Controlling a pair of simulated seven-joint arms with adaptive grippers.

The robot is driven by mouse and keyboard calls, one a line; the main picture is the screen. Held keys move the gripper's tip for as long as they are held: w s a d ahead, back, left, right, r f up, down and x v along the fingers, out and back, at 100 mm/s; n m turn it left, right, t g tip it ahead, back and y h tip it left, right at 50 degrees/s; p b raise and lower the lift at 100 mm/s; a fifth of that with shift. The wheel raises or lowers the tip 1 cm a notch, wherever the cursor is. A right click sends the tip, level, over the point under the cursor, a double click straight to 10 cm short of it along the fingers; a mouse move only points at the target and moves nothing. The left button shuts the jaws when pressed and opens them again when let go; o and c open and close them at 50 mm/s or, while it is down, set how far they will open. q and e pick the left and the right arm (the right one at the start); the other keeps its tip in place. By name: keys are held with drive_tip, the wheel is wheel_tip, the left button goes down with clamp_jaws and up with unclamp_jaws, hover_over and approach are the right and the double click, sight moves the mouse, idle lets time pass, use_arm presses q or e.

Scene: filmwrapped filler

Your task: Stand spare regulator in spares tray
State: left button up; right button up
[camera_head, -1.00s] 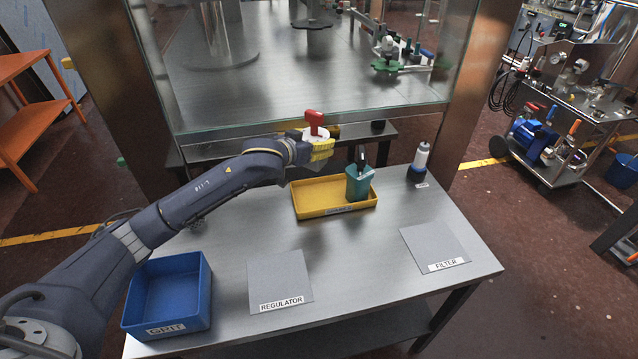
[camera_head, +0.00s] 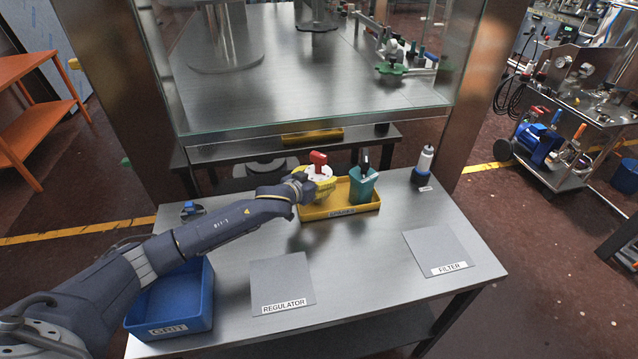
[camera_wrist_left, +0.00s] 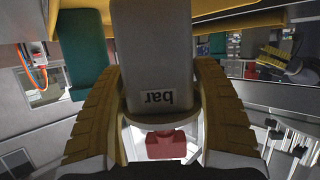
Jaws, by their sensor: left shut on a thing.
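My left gripper (camera_head: 318,184), with yellow finger pads, is shut on the spare regulator, which has a red knob (camera_head: 318,159) and a pale top. The regulator is upright over the left part of the yellow spares tray (camera_head: 340,212). In the left wrist view its grey body (camera_wrist_left: 153,50), labelled "bar", sits between both fingers and reaches the yellow tray (camera_wrist_left: 205,19) at the top of the picture. I cannot tell whether its base touches the tray floor. A teal block-like item (camera_head: 362,187) with a black top stands in the tray's right part. My right gripper is not in view.
A dark-based white bottle (camera_head: 424,163) stands right of the tray. The blue GRIT bin (camera_head: 200,300) is at front left, partly behind my arm. Flat REGULATOR (camera_head: 282,280) and FILTER (camera_head: 440,248) plates lie in front. A glass-fronted cabinet (camera_head: 310,80) rises behind.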

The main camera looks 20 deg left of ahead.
use_arm(q)
drive_tip(key=shift+f, duration=0.85)
drive_tip(key=shift+f, duration=0.15)
drive_tip(key=o, duration=1.8)
drive_tip(key=shift+f, duration=0.1)
drive_tip(key=shift+r, duration=0.25)
drive_tip(key=shift+s+a, duration=0.1)
drive_tip(key=shift+s, duration=0.2)
drive_tip(key=v, duration=1.1)
drive_tip(key=shift+s, duration=0.2)
drive_tip(key=shift+a, duration=0.15)
